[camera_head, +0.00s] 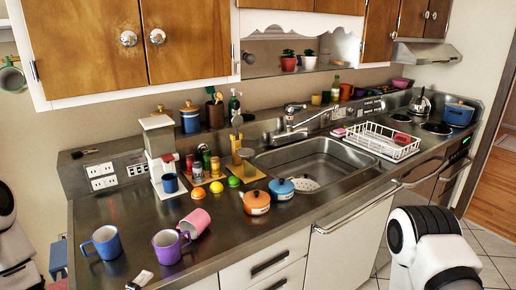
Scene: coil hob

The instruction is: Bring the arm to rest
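Neither gripper shows in the head view. White links of my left arm stand at the left edge, beside the counter. A white and black part of my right arm stands at the lower right, in front of the cabinets. Both visible parts appear clear of the counter (235,232). The hands are outside the picture, so what they hold cannot be seen.
Blue (104,243), purple (168,246) and pink (196,222) mugs occupy the counter's front left. A white dish rack (383,143) and coil hob (436,128) lie right.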

